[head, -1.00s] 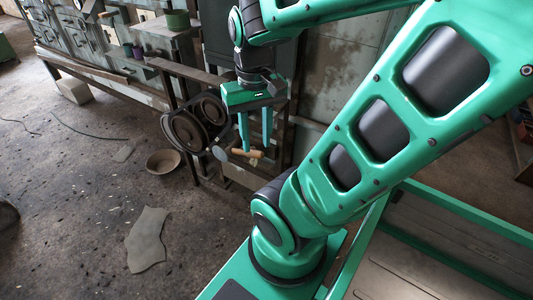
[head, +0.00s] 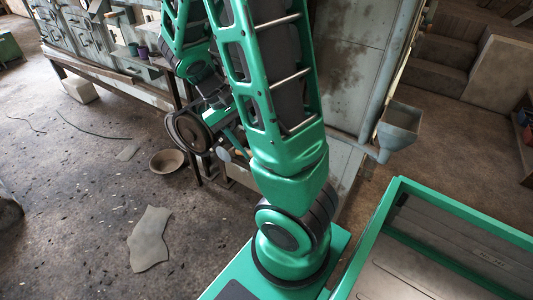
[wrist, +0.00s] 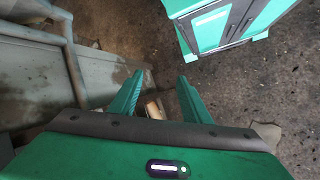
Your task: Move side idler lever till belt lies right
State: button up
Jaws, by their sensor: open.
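The belt drive (head: 188,133) stands at the end of the bench in the head view, with round pulleys and a dark belt around them. A grey disc (head: 222,154) shows at its right. I cannot tell how the belt lies on the pulleys. A wooden handle (wrist: 153,108), apparently the lever's, shows between the finger bases in the wrist view; its pivot is hidden. My gripper (wrist: 160,77) is open, its two green fingers apart on either side of the handle in that view. In the head view my arm hides most of the gripper and the handle.
A round bowl (head: 167,161) and a flat grey sheet (head: 149,239) lie on the floor. A bench (head: 110,75) runs behind the drive. A grey pipe with a funnel-like box (head: 399,126) stands at the right. The floor at the left is mostly clear.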

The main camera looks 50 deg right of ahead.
jog(key=w+d+f+n+g+h, duration=0.1)
jog(key=w+d+f+n+h, duration=0.2)
jog(key=f+h, duration=0.5)
jog(key=w+d+f+n+g+h, duration=0.1)
jog(key=w+f+n+h, duration=0.1)
jog(key=w+f+h, duration=0.55)
jog(key=s+d+f+y, duration=0.1)
jog(key=s+d, duration=0.5)
jog(key=d, duration=0.4)
jog(key=shift+s+f+y, duration=0.25)
jog(key=shift+f+y, duration=0.1)
jog(key=shift+f, duration=0.05)
jog(key=shift+d, duration=0.1)
grip_shut()
jog(key=shift+f, duration=0.1)
